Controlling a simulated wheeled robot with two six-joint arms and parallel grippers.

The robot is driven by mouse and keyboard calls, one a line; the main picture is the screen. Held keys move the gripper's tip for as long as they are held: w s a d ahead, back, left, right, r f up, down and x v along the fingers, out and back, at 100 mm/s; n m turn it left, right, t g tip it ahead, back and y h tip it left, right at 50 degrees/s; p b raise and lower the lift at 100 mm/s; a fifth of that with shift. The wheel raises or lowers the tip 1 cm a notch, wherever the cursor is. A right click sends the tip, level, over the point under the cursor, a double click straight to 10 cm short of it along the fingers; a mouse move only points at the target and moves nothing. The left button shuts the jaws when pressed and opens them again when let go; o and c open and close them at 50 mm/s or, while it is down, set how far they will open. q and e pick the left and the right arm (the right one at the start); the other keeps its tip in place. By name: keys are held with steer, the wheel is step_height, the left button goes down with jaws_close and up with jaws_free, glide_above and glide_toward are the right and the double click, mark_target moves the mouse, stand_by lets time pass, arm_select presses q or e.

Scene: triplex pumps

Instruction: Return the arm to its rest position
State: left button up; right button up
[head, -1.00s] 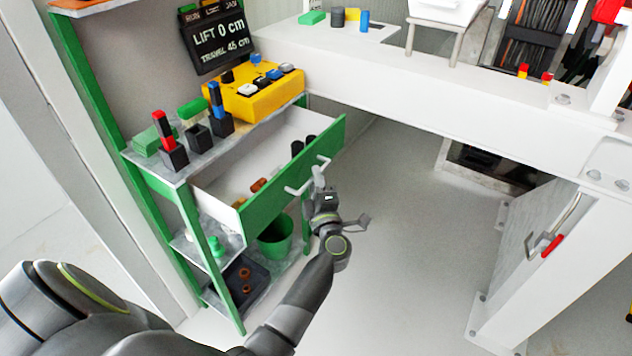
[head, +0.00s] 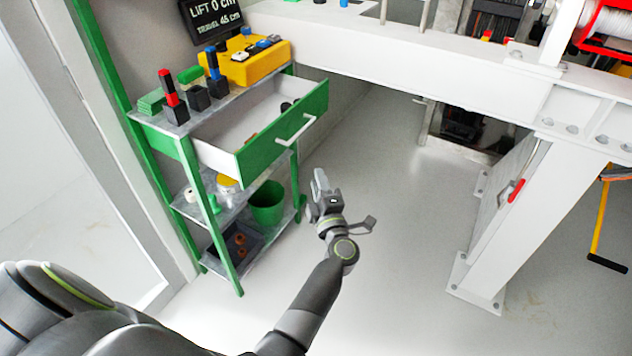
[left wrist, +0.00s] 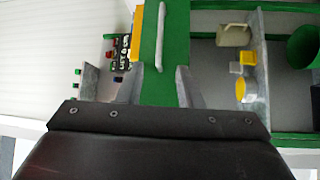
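My left arm reaches in from the lower left of the head view. Its gripper (head: 320,186) is in the free space in front of the green shelf unit, apart from the drawer. In the left wrist view the two fingers (left wrist: 163,85) stand apart with nothing between them, and the drawer's green front (left wrist: 165,50) and white handle (left wrist: 159,35) show beyond them. In the head view the green-fronted drawer (head: 270,140) is pulled partly open, and its white handle (head: 297,130) is clear of the gripper. My right gripper is not in view.
The shelf top holds a yellow box (head: 252,64) and dark blocks with red and blue pieces. A green bin (head: 267,203) and a dark tray (head: 222,250) are below. A white beam (head: 440,75) crosses behind, with a white post (head: 520,215) at right. The floor between is clear.

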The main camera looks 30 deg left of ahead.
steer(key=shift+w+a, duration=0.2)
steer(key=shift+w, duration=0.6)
